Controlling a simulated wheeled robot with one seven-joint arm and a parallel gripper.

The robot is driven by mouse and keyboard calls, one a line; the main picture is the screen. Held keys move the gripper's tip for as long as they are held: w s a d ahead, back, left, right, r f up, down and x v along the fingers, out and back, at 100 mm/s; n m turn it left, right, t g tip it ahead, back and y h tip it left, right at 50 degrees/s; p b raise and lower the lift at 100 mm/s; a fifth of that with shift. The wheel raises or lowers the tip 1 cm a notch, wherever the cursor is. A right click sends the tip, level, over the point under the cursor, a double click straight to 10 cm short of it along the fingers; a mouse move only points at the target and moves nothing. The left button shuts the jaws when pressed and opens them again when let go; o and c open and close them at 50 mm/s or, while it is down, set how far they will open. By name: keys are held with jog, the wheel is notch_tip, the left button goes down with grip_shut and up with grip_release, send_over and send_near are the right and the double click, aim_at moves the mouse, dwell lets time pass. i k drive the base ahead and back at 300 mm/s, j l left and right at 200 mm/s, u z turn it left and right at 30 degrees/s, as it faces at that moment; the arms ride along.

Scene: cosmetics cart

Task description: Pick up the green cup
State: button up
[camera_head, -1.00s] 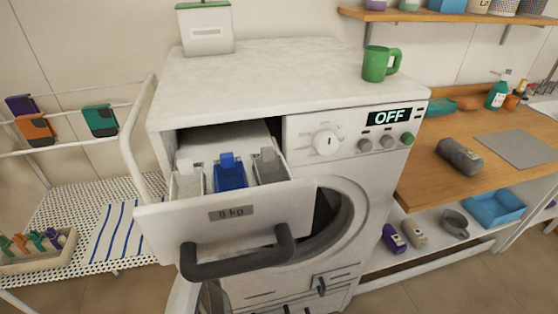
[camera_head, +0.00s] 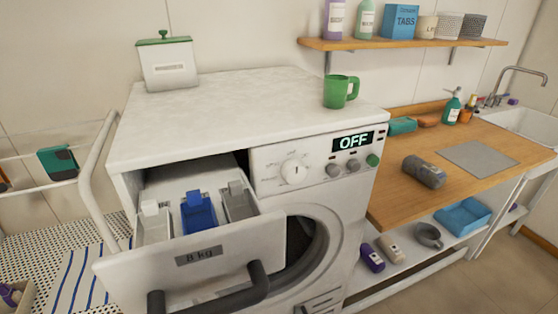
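The green cup (camera_head: 336,92) stands upright on the white top of the washing machine (camera_head: 230,100), near its right back corner. Its handle points right. Nothing touches the cup. My gripper is not in the head view.
A white box with a green lid (camera_head: 168,63) stands at the top's left back. The detergent drawer (camera_head: 190,258) is pulled out below. A wooden shelf (camera_head: 400,44) hangs behind the cup. A wooden counter (camera_head: 400,195) with a grey roll (camera_head: 424,171) is at right. The top's middle is clear.

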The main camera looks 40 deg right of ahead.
aim_at(336, 86)
jog(key=i+l+z, duration=0.25)
jog(key=l, duration=0.15)
jog(key=i+l+z, duration=0.1)
jog(key=l+z, duration=0.15)
jog(key=l, duration=0.15)
jog(key=i+l+z, duration=0.25)
jog(key=k+l, duration=0.05)
jog(key=l, duration=0.05)
